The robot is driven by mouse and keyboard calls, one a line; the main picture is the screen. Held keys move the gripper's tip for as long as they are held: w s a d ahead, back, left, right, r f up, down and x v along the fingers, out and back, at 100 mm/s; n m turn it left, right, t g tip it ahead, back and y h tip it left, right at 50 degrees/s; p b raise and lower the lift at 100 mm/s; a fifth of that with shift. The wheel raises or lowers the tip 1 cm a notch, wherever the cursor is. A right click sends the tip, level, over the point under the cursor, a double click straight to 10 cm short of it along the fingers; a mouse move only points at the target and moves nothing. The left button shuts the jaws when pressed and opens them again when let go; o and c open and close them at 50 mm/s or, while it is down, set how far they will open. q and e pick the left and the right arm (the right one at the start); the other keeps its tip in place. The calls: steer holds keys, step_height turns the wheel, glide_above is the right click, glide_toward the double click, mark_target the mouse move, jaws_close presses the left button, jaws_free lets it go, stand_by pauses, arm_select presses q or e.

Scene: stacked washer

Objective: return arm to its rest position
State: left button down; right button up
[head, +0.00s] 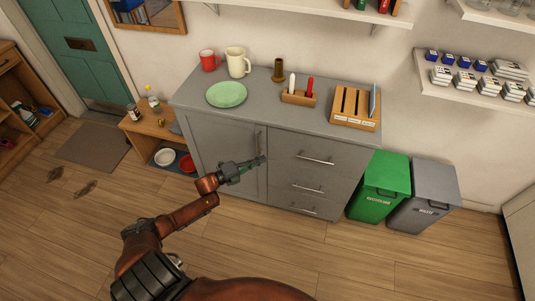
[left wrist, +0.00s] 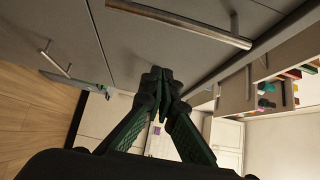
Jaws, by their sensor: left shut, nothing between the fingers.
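My left arm reaches up from the lower left in the head view. My left gripper (head: 257,162) is shut and empty, in front of the grey cabinet (head: 222,150) near its door handle. In the left wrist view the gripper's dark fingers (left wrist: 160,80) meet at the tips, with nothing between them. The cabinet front shows behind them, with a bar handle (left wrist: 180,24) above; whether the fingers touch the cabinet I cannot tell. My right gripper does not show.
The counter holds a green plate (head: 227,94), a red mug (head: 209,60), a cream pitcher (head: 237,62) and a wooden rack (head: 355,122). Green (head: 381,186) and grey bins (head: 425,196) stand right of the cabinet. A low wooden bench (head: 147,130) stands left. Wooden floor in front is open.

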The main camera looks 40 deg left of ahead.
arm_select(q)
steer(key=shift+v, duration=2.25)
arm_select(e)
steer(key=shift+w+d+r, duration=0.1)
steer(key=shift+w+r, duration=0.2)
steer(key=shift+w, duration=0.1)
arm_select(q)
steer(key=shift+d, duration=0.1)
